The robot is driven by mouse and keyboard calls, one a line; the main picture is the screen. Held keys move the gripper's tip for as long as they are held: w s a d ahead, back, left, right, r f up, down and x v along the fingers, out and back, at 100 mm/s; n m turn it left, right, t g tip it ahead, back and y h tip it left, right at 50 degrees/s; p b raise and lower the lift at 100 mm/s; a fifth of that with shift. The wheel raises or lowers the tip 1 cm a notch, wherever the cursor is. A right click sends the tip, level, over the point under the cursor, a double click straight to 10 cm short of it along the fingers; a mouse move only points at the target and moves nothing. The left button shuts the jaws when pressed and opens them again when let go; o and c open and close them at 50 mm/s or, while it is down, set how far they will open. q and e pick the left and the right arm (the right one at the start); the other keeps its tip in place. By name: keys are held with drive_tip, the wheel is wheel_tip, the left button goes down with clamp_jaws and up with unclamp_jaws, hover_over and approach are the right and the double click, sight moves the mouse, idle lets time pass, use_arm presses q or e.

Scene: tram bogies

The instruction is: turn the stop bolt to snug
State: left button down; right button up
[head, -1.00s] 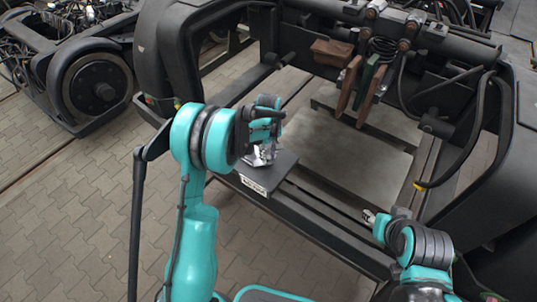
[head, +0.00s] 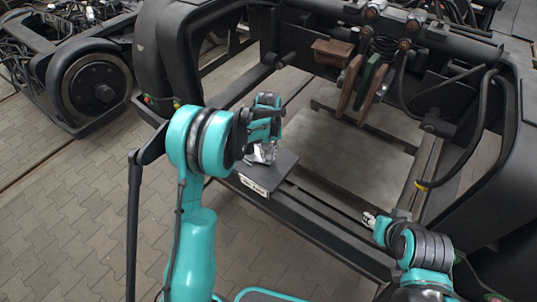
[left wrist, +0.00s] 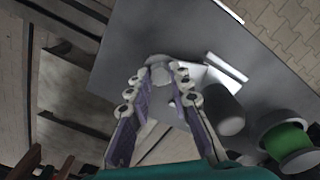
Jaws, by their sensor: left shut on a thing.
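The stop bolt (left wrist: 158,62) shows in the left wrist view as a pale, roundish head on a grey plate (left wrist: 130,45). My left gripper (left wrist: 162,75) is shut on it, with a finger on either side of the head. In the head view, my left gripper (head: 263,155) points down onto the dark block (head: 262,180) with a white label on the front beam. The bolt is hidden there by the fingers. My right gripper (head: 370,219) is over the beam, away from the bolt, too small to read as open or shut.
A grey cylinder (left wrist: 224,110) stands close beside the left fingers. A round green part (left wrist: 287,141) is at lower right in the wrist view. The bogie frame (head: 168,60) rises behind my left arm. Brown and green hanging plates (head: 360,88) are farther back.

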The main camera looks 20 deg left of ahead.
sight(268, 157)
use_arm(q)
drive_tip(key=c, duration=1.4)
unclamp_jaws()
drive_tip(key=shift+o, duration=0.2)
drive_tip(key=shift+r, duration=0.1)
wheel_tip(268, 157, up, 12)
drive_tip(key=s+r+m+t+b, duration=0.2)
drive_tip(key=s+r+t, duration=0.3)
drive_tip(key=s, duration=0.9)
drive_tip(key=s+f+m+t+b, duration=0.1)
drive_tip(key=s+f+m+t, duration=0.1)
drive_tip(key=s, duration=1)
drive_tip(key=shift+f, duration=0.9)
